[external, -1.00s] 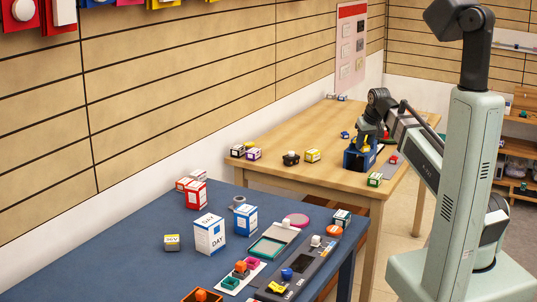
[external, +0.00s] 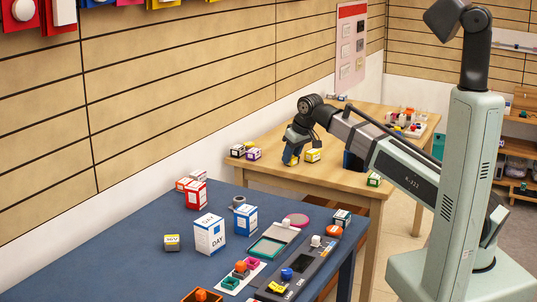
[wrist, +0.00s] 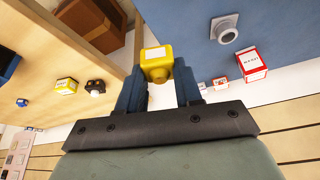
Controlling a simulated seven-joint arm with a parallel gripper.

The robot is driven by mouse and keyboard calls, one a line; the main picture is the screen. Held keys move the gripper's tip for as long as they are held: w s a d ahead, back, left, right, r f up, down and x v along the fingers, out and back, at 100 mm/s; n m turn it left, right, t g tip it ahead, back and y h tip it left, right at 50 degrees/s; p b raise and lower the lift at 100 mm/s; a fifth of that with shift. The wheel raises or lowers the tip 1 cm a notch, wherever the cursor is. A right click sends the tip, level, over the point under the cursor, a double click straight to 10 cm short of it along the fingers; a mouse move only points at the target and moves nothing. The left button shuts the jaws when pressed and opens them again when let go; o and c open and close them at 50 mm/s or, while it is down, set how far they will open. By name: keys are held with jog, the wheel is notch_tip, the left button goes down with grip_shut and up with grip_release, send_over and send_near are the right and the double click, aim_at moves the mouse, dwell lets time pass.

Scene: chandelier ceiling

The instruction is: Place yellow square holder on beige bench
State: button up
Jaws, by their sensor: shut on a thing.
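The yellow square holder (wrist: 158,62), with a white label on its side, is between the two blue fingers of my gripper (wrist: 160,85). My gripper is shut on it. In the wrist view the beige bench (wrist: 35,45) is at left and the gap between the benches lies behind the holder. I cannot tell the holder's height above the bench.
A dark object (wrist: 95,86) shows in the wrist view. The blue bench (external: 130,240) in front holds boxes and trays.

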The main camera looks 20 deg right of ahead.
jog(key=s+a+n+g+y, duration=0.1)
jog(key=s+a+n, duration=0.1)
jog(key=s+a, duration=0.8)
jog(key=s+a+n, duration=0.2)
jog(key=s+a, duration=0.3)
jog(key=a, duration=0.8)
jog(key=s+a+n+g+y, duration=0.1)
jog(key=s+a+n, duration=0.1)
jog(key=s+a, duration=0.6)
jog(key=s+a+n, duration=0.2)
jog(key=s+a, duration=0.4)
jog(key=s, duration=0.4)
jog(key=shift+s+d+f, duration=0.1)
jog(key=shift+s+f, duration=0.05)
jog(key=shift+f, duration=2.4)
jog(key=shift+s+a+f, duration=0.1)
jog(key=shift+s+f, duration=0.1)
jog(key=shift+f, duration=2.3)
jog(key=shift+s+d+f, duration=0.1)
jog(key=shift+s+f, duration=0.05)
jog(key=shift+f, duration=2.4)
jog(key=shift+f, duration=0.15)
jog(key=o, duration=1.1)
